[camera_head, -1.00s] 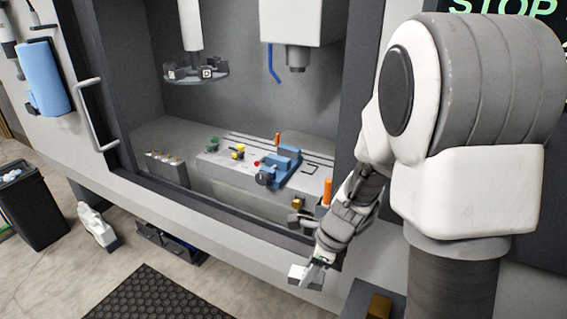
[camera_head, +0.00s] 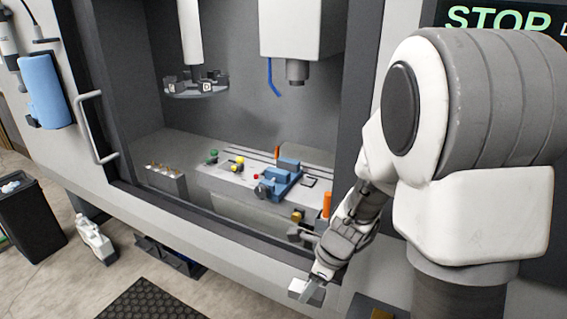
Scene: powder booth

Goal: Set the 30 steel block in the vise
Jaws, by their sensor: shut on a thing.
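The blue vise (camera_head: 277,181) sits on the machine table (camera_head: 226,181) inside the open enclosure. Its grey round handle end faces the front left. My gripper (camera_head: 312,284) is outside the enclosure, below and to the right of the vise, in front of the front sill. It is shut on a light grey steel block (camera_head: 299,287), held at the fingertips and partly hidden by them. No number can be read on the block.
The spindle head (camera_head: 297,40) hangs above. A tool carousel (camera_head: 196,88) hangs at left. The front sill (camera_head: 235,243) runs below the opening.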

